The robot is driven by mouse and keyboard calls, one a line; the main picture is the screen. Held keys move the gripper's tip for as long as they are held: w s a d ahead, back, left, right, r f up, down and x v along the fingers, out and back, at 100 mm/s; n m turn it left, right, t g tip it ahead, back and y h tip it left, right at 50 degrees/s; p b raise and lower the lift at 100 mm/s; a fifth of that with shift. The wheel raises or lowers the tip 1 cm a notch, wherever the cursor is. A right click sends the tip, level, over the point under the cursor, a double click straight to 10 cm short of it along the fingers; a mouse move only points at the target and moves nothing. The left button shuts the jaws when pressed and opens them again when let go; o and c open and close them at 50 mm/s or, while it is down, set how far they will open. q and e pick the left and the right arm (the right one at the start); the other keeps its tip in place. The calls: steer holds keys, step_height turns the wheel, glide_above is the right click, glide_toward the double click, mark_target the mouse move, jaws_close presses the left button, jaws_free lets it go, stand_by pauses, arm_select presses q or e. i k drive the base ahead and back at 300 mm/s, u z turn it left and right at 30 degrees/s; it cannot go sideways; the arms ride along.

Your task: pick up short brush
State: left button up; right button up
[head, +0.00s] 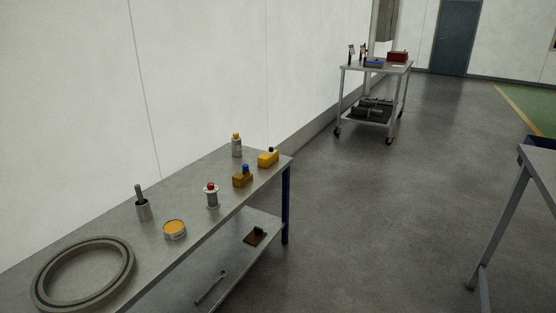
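No thing in the head view is clearly a short brush. A grey metal cup (143,211) stands on the long grey bench (190,195), with a dark grey handle (139,192) sticking up out of it. The lower end of that handle is hidden inside the cup, so I cannot tell whether it is a brush. A shallow round tin (175,231) with an orange top stands just right of the cup. Neither of my grippers is in view.
A large grey ring (85,272) lies at the bench's near end. A red-topped canister (211,196), yellow blocks (268,158) and a bottle (236,146) stand farther along. A wheeled cart (385,68) is at the back. Open floor (370,200) lies right of the bench.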

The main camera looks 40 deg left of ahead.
mark_target(138, 190)
steer(key=u, duration=0.15)
steer(key=i, duration=1.85)
steer(key=u, duration=1.65)
steer(key=i, duration=1)
steer(key=u, duration=0.95)
